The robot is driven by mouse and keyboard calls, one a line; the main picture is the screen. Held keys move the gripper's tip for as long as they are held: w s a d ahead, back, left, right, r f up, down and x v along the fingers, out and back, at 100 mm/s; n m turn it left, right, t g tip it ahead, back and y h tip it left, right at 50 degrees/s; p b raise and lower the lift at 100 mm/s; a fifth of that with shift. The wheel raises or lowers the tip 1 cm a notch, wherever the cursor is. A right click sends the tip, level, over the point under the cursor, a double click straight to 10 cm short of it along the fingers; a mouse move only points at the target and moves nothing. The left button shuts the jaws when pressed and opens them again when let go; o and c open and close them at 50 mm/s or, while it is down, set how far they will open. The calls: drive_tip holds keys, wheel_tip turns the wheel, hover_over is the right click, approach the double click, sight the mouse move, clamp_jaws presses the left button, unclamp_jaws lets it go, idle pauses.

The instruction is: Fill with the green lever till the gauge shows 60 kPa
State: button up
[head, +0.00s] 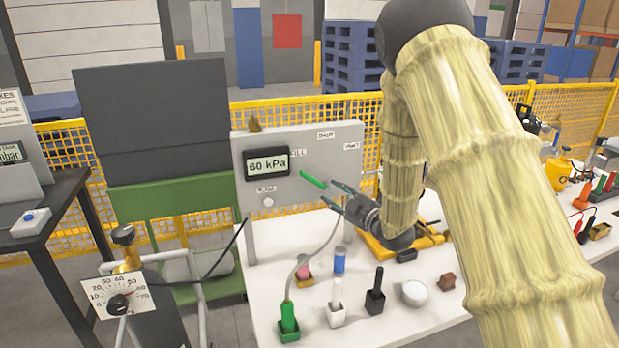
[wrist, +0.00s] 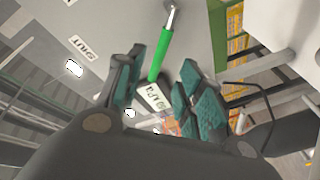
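The grey panel (head: 345,135) carries a digital gauge (head: 267,163) that reads 60 kPa. The green lever (head: 313,180) sticks out from the panel below and right of the gauge, near the partly covered "FILL" label. My gripper (head: 338,198) is just right of the lever's free end, its teal fingers spread. In the wrist view, the green lever (wrist: 160,55) reaches from its metal shank to between the open fingertips (wrist: 162,62). I see gaps on both sides of it there, and no grip on it.
A yellow fence (head: 75,150) runs behind.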

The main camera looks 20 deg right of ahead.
sight(315, 182)
drive_tip(key=p+x, duration=0.1)
drive_tip(key=x, duration=0.2)
drive_tip(key=p+x, duration=0.1)
drive_tip(key=x, duration=0.5)
drive_tip(key=shift+a+r+p, duration=0.35)
drive_tip(key=shift+a+p, duration=0.05)
drive_tip(key=shift+w+a+f, duration=0.15)
drive_tip(key=shift+w+a, duration=0.05)
drive_tip(key=shift+w, duration=0.4)
clamp_jaws()
